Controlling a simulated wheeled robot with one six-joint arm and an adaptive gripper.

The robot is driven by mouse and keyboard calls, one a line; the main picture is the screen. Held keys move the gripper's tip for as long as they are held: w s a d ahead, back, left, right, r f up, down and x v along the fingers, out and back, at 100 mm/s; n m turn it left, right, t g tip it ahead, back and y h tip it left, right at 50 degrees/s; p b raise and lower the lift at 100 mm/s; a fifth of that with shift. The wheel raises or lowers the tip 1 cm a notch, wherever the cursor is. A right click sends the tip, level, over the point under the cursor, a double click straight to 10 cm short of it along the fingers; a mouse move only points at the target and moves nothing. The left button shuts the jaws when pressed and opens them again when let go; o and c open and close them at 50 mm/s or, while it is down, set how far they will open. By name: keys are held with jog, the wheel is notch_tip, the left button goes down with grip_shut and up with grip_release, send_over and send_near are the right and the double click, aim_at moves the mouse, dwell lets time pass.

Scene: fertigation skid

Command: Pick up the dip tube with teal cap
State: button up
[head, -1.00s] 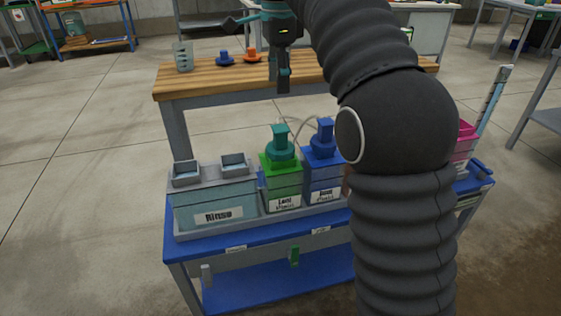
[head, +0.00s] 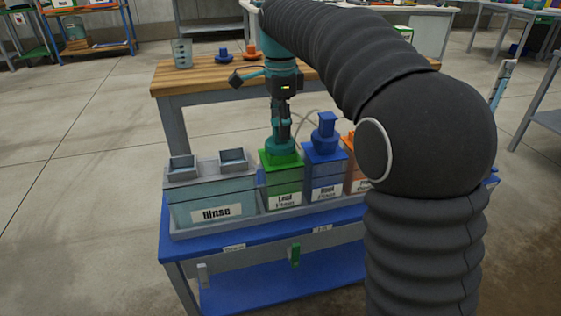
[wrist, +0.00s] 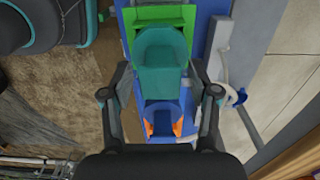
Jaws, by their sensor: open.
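The dip tube's teal cap (head: 281,146) sits on top of the green container (head: 281,180), labelled "Leaf". Its tube is hidden. In the wrist view the teal cap (wrist: 160,65) lies ahead of and between my open fingers, with the green lid (wrist: 185,16) under it. My gripper (head: 281,135) points down over the teal cap in the head view and hides the cap's upper part. In the wrist view my gripper (wrist: 160,97) is open, with a finger on each side of the cap. I cannot tell whether the fingers touch it.
A blue-capped container (head: 325,165) stands close on the right, with an orange one (head: 355,180) beyond it. A Rinse tank (head: 210,205) is on the left. A wooden bench (head: 205,80) with a beaker (head: 181,54) stands behind. A pale hose loops near the caps.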

jog(key=shift+f, duration=0.45)
grip_shut()
